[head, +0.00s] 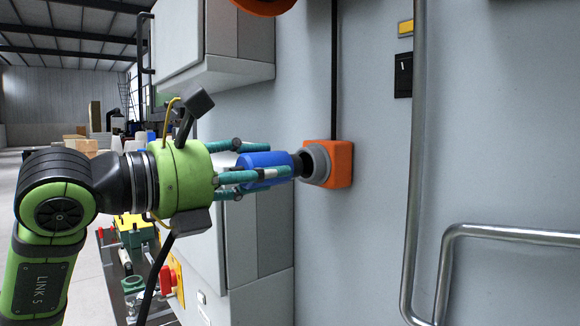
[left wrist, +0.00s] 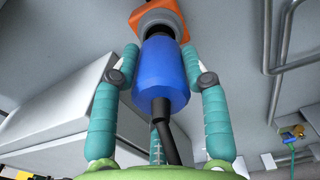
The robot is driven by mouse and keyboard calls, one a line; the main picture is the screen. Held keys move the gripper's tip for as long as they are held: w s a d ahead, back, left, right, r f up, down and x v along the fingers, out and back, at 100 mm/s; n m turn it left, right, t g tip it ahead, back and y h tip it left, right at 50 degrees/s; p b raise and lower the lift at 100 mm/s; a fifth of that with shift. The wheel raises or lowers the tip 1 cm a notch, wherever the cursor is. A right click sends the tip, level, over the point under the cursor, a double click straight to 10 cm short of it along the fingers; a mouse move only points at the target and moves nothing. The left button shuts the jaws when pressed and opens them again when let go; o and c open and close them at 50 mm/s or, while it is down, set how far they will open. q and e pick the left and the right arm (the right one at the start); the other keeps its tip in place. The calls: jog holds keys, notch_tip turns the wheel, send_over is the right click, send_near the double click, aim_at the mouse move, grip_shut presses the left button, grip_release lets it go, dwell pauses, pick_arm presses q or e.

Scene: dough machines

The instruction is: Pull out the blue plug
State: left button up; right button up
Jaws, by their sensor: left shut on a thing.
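The blue plug (head: 262,160) lies level, in line with the grey round socket ring (head: 318,165) on the orange socket box (head: 343,163) on the wall panel. A short black part shows between the plug's blue body and the ring; how deep it sits in the socket I cannot tell. My left gripper (head: 272,168) is shut around the blue body with its teal fingers. In the left wrist view the plug (left wrist: 160,75) is between the fingers, pointing at the orange box (left wrist: 146,14), with a black cable (left wrist: 168,140) leaving its back end. My right gripper is not in view.
A bent metal rail (head: 416,160) stands right of the socket, with a second handrail (head: 510,235) lower right. A grey cabinet (head: 240,35) juts out above left. A black cable (head: 334,70) runs down to the orange box. Coloured equipment (head: 135,240) stands lower left.

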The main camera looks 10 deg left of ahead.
pick_arm(q)
jog(key=b+v, duration=0.2)
jog(key=v, duration=0.4)
